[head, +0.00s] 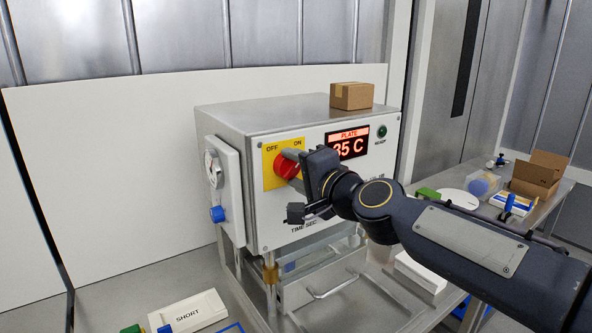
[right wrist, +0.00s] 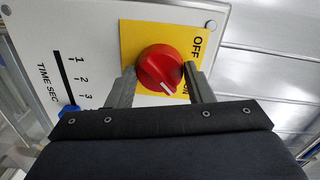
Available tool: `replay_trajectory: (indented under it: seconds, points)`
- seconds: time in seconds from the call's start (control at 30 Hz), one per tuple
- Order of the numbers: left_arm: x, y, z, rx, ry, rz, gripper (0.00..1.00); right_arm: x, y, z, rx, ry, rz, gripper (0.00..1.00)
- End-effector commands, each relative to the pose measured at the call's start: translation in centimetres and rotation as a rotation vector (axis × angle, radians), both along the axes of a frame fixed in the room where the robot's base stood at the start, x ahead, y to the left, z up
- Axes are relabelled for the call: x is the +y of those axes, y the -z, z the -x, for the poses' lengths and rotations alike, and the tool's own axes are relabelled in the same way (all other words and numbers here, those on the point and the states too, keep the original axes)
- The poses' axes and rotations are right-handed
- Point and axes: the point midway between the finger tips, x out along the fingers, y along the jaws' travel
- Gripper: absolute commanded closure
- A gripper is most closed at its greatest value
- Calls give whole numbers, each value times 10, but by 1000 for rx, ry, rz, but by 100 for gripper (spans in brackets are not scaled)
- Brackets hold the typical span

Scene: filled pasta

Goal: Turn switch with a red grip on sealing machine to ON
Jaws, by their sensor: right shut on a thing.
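The sealing machine (head: 250,115) is a grey metal box with a white front panel. Its red switch (head: 287,165) sits on a yellow plate (head: 269,180) marked OFF at left and ON at right. My right gripper (right wrist: 160,79) is shut on the red switch (right wrist: 160,64), with one finger on each side of the knob. In the right wrist view, the white line on the knob slants toward the ON word, which a finger partly covers. In the head view, the gripper body hides part of the switch's right side. My left gripper is not in view.
A small cardboard box (head: 351,96) sits on top of the machine. A red PLATE display (head: 348,143) reads about 35 C, partly covered by my gripper. A dial with a blue knob (head: 217,214) is on the left side. A SHORT block (head: 188,311) lies at front left.

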Motion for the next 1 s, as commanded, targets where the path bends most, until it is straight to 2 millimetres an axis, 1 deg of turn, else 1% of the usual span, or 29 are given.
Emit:
replay_trajectory:
  seconds: [0.03, 0.17, 0.2, 0.43, 0.53, 0.67, 0.8, 1.0]
  points:
    - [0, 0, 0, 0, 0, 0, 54, 0, 1, 0, 4, 1, -2, 50]
    - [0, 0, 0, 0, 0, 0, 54, 0, 1, 0, 3, 0, -1, 33]
    - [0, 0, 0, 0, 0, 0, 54, 0, 1, 0, 2, 0, -1, 31]
    - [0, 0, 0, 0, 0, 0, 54, 0, 0, 0, 1, 0, 0, 31]
    - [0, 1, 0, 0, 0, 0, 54, -3, -1, 4, -1, 1, -1, 31]
    - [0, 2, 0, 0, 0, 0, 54, -14, -2, 20, -3, 2, 0, 31]
    - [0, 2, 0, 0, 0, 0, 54, -28, -4, 41, -2, 1, -1, 31]
    - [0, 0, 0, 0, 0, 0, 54, -41, -5, 61, 1, 1, 1, 31]
